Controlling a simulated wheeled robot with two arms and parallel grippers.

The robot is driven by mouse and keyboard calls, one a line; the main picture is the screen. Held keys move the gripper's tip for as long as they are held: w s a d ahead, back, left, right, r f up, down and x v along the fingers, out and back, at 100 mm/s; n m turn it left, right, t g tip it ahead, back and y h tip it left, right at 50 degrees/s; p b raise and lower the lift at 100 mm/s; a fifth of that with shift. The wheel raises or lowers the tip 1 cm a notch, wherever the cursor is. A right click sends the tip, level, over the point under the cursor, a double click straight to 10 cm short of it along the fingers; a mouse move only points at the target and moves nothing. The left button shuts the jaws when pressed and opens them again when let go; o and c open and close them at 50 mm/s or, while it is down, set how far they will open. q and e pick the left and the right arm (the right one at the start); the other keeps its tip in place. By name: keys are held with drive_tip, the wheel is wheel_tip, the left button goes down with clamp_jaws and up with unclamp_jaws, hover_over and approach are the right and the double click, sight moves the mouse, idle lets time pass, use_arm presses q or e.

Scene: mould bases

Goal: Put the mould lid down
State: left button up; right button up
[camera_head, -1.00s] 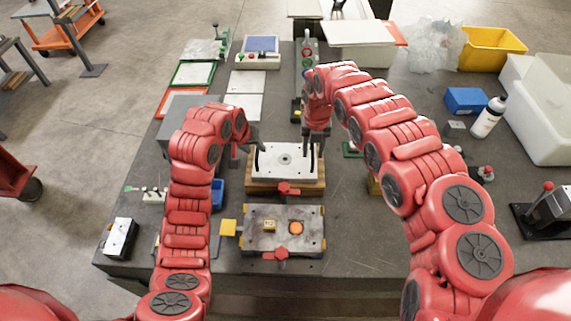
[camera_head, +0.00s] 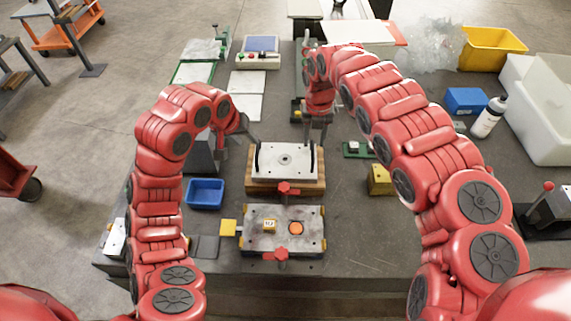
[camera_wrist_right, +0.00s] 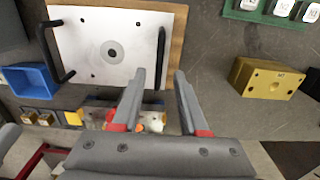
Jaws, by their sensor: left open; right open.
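The mould lid (camera_head: 285,167) is a white plate with a dark centre ring and a black handle at each side. It lies flat on a wooden board (camera_head: 285,187) and also shows in the right wrist view (camera_wrist_right: 90,65). My left gripper (camera_head: 254,143) is open by the left handle; I cannot tell whether it touches it. My right gripper (camera_head: 317,138) is open above the right handle, and in the wrist view (camera_wrist_right: 160,72) that handle appears between its fingers. The mould base (camera_head: 310,240), a grey plate with an orange disc and a red knob, lies in front of the board.
A blue bin (camera_head: 205,193) stands left of the board. A yellow block (camera_head: 380,180) is to the right, with a small green tray (camera_head: 357,150) behind it. A white bottle (camera_head: 487,119) and blue box (camera_head: 465,100) stand further right.

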wheel_tip(320, 180, up, 7)
idle(0.3)
drive_tip(key=o, duration=0.9)
wheel_tip(320, 180, up, 7)
idle(0.8)
drive_tip(key=shift+s+f, duration=0.1)
idle(0.4)
